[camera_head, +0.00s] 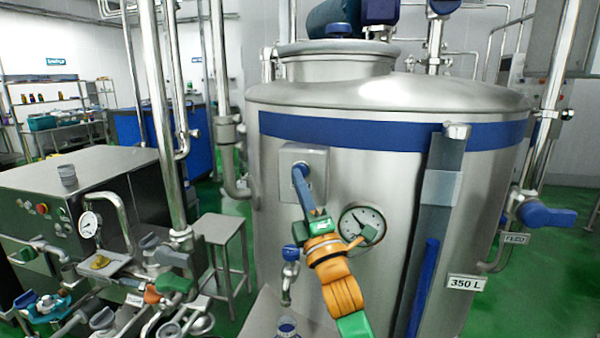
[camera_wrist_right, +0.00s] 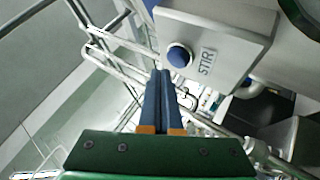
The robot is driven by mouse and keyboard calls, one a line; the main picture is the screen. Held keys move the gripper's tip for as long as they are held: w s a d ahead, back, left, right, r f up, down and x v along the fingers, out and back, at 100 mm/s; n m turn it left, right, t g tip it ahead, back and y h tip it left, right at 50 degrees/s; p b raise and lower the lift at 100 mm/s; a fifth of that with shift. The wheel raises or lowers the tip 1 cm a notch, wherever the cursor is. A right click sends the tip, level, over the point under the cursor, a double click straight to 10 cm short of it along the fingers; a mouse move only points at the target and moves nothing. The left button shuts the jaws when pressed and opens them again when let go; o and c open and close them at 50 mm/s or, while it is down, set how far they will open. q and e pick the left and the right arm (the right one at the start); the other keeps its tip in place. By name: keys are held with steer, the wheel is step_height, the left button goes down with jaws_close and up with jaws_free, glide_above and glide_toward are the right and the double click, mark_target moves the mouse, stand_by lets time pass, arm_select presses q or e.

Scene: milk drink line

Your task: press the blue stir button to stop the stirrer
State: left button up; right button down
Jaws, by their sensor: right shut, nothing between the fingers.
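The stir box (camera_head: 318,158) is a grey box on the front of the steel tank (camera_head: 350,165). In the right wrist view its blue round button (camera_wrist_right: 179,55) shows beside the label STIR (camera_wrist_right: 207,62). My right gripper (camera_head: 298,167) is shut and empty, its long blue fingers pointing up at the box and covering part of its face. In the right wrist view the fingertips (camera_wrist_right: 161,73) lie just left of and below the button. I cannot tell whether they touch it. In the head view I cannot tell the button from the blue fingers. My left gripper is not in view.
A round gauge (camera_head: 362,225) sits right of my right wrist. A blue-handled tap (camera_head: 290,254) is below the box, with a bottle (camera_head: 287,327) under it. A sight-level strip (camera_head: 432,220) runs down the tank. Pipes and valves crowd the left.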

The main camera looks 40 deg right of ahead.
steer(key=s+a, duration=0.4)
steer(key=shift+a+p, duration=0.25)
steer(key=shift+p, duration=0.15)
steer(key=shift+w, duration=0.1)
